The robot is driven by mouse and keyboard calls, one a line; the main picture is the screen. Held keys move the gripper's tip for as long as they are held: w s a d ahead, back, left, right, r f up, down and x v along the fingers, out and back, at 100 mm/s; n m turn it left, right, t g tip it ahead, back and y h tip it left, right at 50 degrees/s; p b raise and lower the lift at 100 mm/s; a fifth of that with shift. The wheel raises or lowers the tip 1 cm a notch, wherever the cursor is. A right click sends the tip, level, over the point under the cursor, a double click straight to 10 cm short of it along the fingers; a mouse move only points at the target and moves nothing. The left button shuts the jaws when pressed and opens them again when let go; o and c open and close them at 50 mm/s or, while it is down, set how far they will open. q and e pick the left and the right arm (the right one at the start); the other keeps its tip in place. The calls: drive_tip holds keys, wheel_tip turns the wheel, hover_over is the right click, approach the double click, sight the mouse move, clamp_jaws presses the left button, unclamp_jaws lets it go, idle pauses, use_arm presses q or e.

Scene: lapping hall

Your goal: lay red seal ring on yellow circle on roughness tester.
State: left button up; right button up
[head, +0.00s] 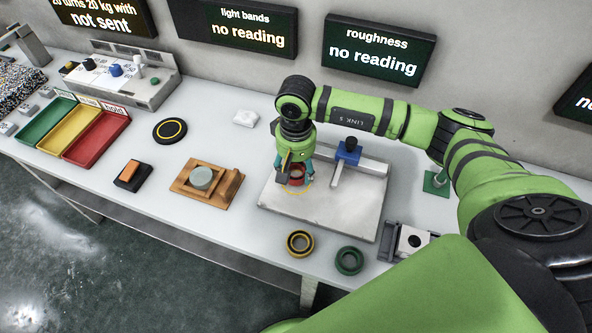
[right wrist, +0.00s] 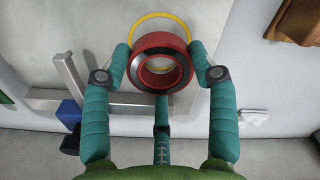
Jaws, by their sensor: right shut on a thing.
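The red seal ring (head: 297,170), with a dark band on its face, is held between the fingers of my right gripper (head: 296,176). In the right wrist view the ring (right wrist: 180,52) sits between two teal fingertips. The roughness tester (head: 335,215) is a pale plate with a blue-headed probe (head: 347,152). The yellow circle (head: 292,193) marked on it lies beneath the gripper, partly hidden. In the right wrist view the circle (right wrist: 146,17) shows past and through the ring, not fully centred on it. I cannot tell whether the ring touches the plate. My left gripper is out of view.
A black-yellow ring (head: 300,243) and a green ring (head: 349,260) lie in front of the tester. A wooden block with a grey disc (head: 201,178) stands to the left. Green, yellow and red trays (head: 97,137) are farther left. My right arm covers the right side.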

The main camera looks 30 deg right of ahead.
sight(296, 175)
wheel_tip(296, 175, down, 2)
drive_tip(key=shift+s+f+p, duration=0.1)
drive_tip(key=shift+p, duration=0.25)
drive_tip(key=shift+f, duration=0.2)
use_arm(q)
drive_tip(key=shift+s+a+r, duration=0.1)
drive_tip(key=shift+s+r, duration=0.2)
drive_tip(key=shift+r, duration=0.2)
use_arm(e)
drive_tip(key=shift+f+b, duration=0.2)
drive_tip(key=shift+b, duration=0.15)
drive_tip(key=o, duration=1.2)
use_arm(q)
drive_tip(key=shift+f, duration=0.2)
